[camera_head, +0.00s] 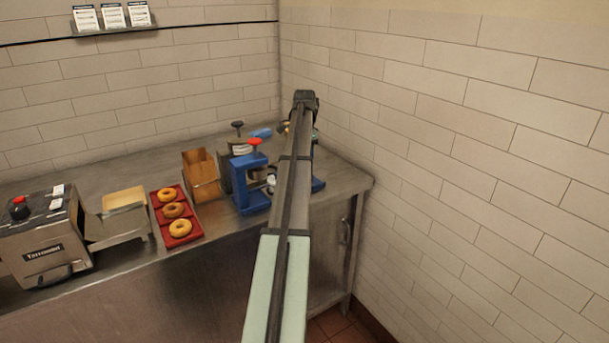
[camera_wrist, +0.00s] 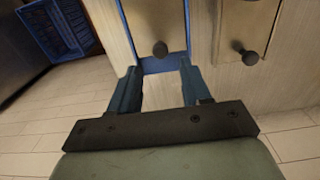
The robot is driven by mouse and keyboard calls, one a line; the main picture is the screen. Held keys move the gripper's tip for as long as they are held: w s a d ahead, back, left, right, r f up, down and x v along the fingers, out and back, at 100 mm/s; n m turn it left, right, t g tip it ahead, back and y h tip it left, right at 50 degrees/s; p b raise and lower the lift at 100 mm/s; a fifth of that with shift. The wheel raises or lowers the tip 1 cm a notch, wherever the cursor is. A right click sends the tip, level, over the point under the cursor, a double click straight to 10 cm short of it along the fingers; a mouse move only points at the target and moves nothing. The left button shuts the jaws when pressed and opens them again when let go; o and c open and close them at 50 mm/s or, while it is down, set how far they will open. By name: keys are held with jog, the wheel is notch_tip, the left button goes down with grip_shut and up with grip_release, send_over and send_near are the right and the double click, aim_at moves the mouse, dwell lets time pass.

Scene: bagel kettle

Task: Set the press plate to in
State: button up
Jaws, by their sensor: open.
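In the head view a blue press (camera_head: 250,187) with a red knob (camera_head: 255,142) stands near the right end of the counter. My arm covers its right side, and I cannot make out the press plate there. In the wrist view my gripper (camera_wrist: 158,69) is open, with nothing held between its fingers.
Left of the press are a brown open box (camera_head: 201,178), a red tray (camera_head: 158,216) with bagels, and a metal machine (camera_head: 45,240). A black-knobbed device (camera_head: 237,126) stands behind the press. The wrist view shows another knobbed panel (camera_wrist: 240,20) and a blue crate (camera_wrist: 57,28).

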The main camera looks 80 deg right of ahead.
notch_tip(320, 180, down, 8)
jog(key=shift+r, duration=0.25)
grip_shut()
dwell(0.6)
